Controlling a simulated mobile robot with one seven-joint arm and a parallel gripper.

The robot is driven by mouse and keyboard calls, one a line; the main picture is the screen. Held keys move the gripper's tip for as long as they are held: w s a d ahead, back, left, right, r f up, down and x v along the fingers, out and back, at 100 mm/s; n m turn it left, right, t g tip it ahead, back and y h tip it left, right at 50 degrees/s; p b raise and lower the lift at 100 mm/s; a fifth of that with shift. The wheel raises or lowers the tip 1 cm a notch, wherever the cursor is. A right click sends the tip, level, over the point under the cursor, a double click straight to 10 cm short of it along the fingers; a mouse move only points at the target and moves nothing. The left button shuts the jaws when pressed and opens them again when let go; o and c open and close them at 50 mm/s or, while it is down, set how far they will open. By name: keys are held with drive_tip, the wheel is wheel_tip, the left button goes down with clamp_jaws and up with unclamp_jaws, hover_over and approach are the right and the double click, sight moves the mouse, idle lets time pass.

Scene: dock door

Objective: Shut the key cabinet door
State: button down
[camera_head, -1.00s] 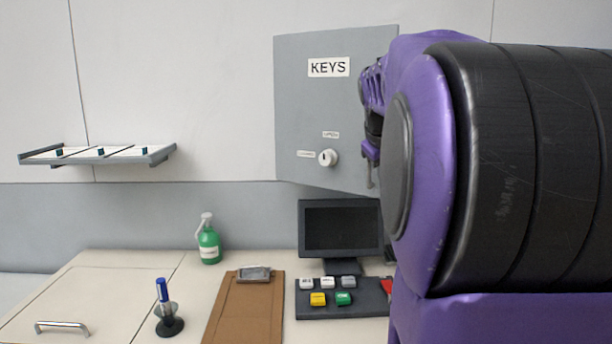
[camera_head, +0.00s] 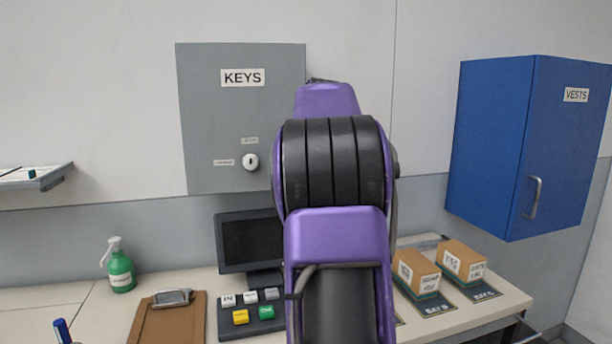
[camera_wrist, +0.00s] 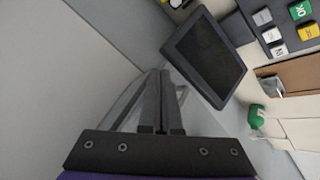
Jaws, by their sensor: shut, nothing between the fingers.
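The grey key cabinet door (camera_head: 225,125), labelled KEYS, is on the wall left of my arm in the head view.
A monitor (camera_head: 250,242), button panel (camera_head: 250,318), clipboard (camera_head: 168,325) and green spray bottle (camera_head: 121,270) are on the counter below. A blue VESTS cabinet (camera_head: 530,140) hangs at right, above two cardboard boxes. A shelf (camera_head: 40,178) juts out at left.

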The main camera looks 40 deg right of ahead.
drive_tip(key=w+d, duration=0.1)
drive_tip(key=w+n, duration=0.1)
drive_tip(key=w, duration=0.1)
drive_tip(key=shift+d+r+y, duration=0.1)
drive_tip(key=shift+d+y, duration=0.3)
drive_tip(key=shift+a+r+t, duration=0.1)
drive_tip(key=shift+r+t, duration=0.1)
drive_tip(key=shift+t, duration=0.1)
